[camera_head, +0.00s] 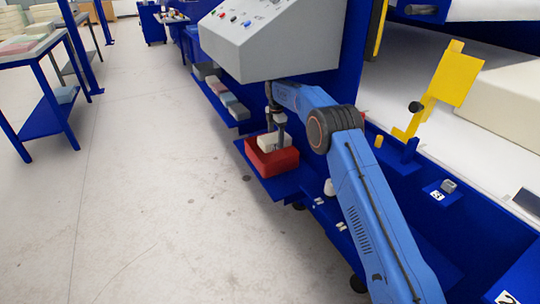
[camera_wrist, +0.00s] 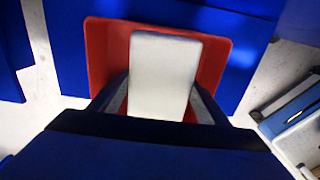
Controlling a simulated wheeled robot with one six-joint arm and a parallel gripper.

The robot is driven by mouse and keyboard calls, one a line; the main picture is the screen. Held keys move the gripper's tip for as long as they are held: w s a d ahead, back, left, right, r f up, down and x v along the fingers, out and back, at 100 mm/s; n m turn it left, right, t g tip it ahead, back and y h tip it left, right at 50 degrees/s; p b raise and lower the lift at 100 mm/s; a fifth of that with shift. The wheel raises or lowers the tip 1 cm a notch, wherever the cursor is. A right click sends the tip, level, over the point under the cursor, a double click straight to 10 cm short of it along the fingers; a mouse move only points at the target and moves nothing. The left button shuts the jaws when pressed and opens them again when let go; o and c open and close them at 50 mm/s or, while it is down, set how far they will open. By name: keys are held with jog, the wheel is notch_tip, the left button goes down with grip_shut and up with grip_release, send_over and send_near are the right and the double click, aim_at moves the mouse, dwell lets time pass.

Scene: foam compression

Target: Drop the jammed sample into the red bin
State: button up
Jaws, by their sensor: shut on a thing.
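My gripper (camera_head: 276,132) is shut on a white foam sample (camera_head: 268,143). The sample also shows in the wrist view (camera_wrist: 163,78), held between the two fingers (camera_wrist: 158,100). The red bin (camera_head: 279,163) sits on a low blue shelf, and its rim shows around the sample in the wrist view (camera_wrist: 103,50). The sample is over the bin's opening. How deep it sits relative to the rim is hard to tell. The bin's inside is mostly hidden by the sample.
A grey control box (camera_head: 268,45) with buttons hangs just above my gripper. A blue shelf (camera_head: 222,100) with foam blocks stands behind the bin. A yellow bracket (camera_head: 450,80) rises on the right. The floor (camera_head: 150,180) at left is clear.

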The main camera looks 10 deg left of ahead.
jog(key=shift+f, duration=0.95)
jog(key=o, duration=1.1)
jog(key=shift+c, duration=0.2)
notch_tip(320, 180, up, 8)
jog(key=shift+f, duration=0.25)
